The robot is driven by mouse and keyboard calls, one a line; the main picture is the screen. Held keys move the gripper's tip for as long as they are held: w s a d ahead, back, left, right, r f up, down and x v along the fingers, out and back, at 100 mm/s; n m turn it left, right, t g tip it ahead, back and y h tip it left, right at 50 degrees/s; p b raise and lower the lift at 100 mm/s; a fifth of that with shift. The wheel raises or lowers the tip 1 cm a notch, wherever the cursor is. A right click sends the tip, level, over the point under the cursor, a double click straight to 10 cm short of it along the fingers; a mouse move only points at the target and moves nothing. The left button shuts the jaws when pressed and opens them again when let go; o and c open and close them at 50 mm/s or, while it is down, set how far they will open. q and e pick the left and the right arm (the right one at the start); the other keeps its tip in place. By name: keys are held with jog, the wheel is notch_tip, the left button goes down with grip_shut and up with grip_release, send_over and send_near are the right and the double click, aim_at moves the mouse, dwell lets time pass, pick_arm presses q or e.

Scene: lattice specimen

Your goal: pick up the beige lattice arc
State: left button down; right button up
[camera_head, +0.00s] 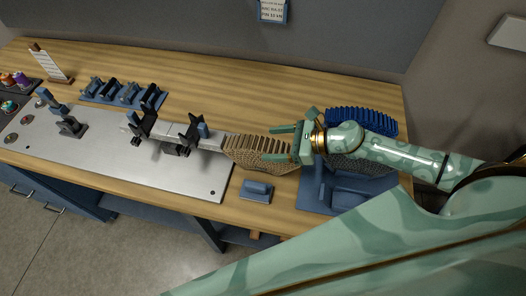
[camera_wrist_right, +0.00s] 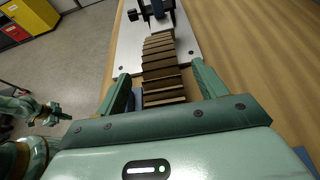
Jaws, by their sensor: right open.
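The beige lattice arc (camera_head: 246,149) is a ribbed, fan-shaped piece near the right end of the grey metal plate. In the right wrist view its ribs (camera_wrist_right: 160,62) run in a row between the fingers. My right gripper (camera_head: 271,143) is open at the arc's right part, one finger on each side; it also shows in the wrist view (camera_wrist_right: 161,72). A gap shows between the arc and each finger there, and contact cannot be made out. My left gripper (camera_wrist_right: 57,112) shows small at the left of the wrist view, away from the arc, its jaw state unclear.
A blue ribbed arc (camera_head: 360,120) and a blue stand (camera_head: 345,190) are at right, partly behind my right arm. A small blue block (camera_head: 257,190) lies at the front edge. Dark clamps (camera_head: 190,135) stand left of the beige arc on the metal plate (camera_head: 100,160).

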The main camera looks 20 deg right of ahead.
jog(key=x, duration=0.2)
jog(key=shift+w+a, duration=0.15)
jog(key=shift+a, duration=0.1)
jog(key=shift+d, duration=0.1)
grip_shut()
jog(key=shift+r, duration=0.1)
